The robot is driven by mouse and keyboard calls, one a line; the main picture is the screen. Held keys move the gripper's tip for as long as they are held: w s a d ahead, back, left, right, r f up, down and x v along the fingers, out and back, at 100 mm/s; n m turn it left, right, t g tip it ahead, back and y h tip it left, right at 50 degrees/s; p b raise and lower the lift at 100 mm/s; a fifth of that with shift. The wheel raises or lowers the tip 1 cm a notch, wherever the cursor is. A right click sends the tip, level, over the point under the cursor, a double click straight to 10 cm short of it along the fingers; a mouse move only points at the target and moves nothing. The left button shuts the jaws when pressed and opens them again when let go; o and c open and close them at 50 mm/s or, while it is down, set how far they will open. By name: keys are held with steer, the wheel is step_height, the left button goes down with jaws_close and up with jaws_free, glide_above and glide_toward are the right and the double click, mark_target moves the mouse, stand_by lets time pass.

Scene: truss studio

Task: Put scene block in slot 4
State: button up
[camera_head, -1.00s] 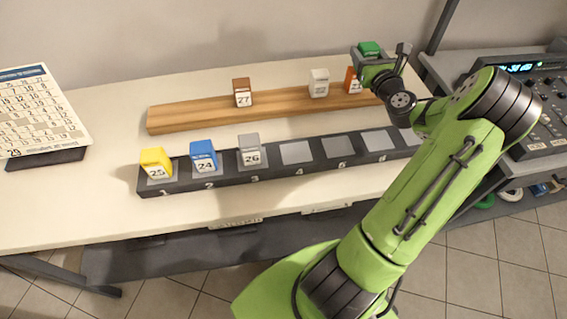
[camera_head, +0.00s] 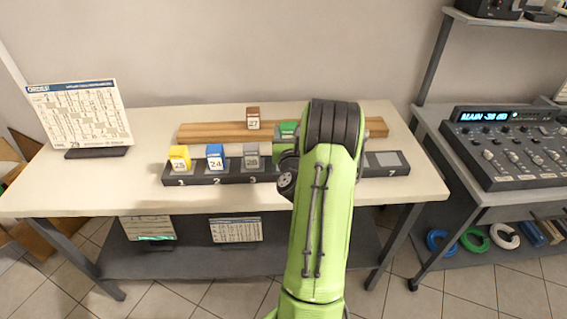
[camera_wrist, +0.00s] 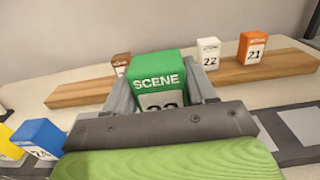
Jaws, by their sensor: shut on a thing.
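My gripper (camera_wrist: 160,92) is shut on the green block (camera_wrist: 155,68) marked SCENE, whose number is partly hidden by the gripper. The green block also shows in the head view (camera_head: 288,129), near the dark slotted tray (camera_head: 235,176), just right of slot 3. The yellow block 25 (camera_head: 180,158) stands in slot 1, the blue block 24 (camera_head: 216,156) in slot 2 and the grey block (camera_head: 252,155) in slot 3. My arm hides slot 4 in the head view. The gap between green block and tray cannot be judged.
A wooden rack (camera_head: 210,131) lies behind the tray. The brown block 27 (camera_head: 253,118), white block 22 (camera_wrist: 208,53) and orange block 21 (camera_wrist: 252,47) stand on it. Slot 7 (camera_head: 388,158) is empty. A calendar board (camera_head: 85,113) stands left; a mixer (camera_head: 505,145) is right.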

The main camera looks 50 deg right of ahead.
step_height(320, 180, down, 7)
steer(key=b, duration=0.5)
steer(key=shift+f+b, duration=0.1)
steer(key=shift+b, duration=0.25)
steer(key=shift+r, duration=0.2)
steer(key=shift+f, duration=0.1)
steer(key=o, duration=1.1)
